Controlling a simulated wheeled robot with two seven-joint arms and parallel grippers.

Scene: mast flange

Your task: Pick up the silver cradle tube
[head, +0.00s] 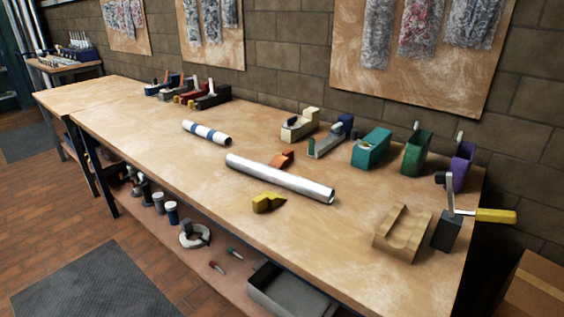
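A long silver tube (280,178) lies on the wooden workbench (170,165), running from the middle of the bench toward the lower right. Its near right end looks open. A small orange piece (282,160) sits just behind it. A yellow piece (268,202) lies in front of it, apart from it. A wooden block with a rounded groove (402,234) stands to the right of the tube and is empty. Neither of my grippers shows in the head view.
A blue-and-white banded tube (206,133) lies behind left. Coloured holders, including a teal one (371,148) and a purple one (462,164), line the wall side. A dark block with a yellow-handled tool (448,231) stands at the right end.

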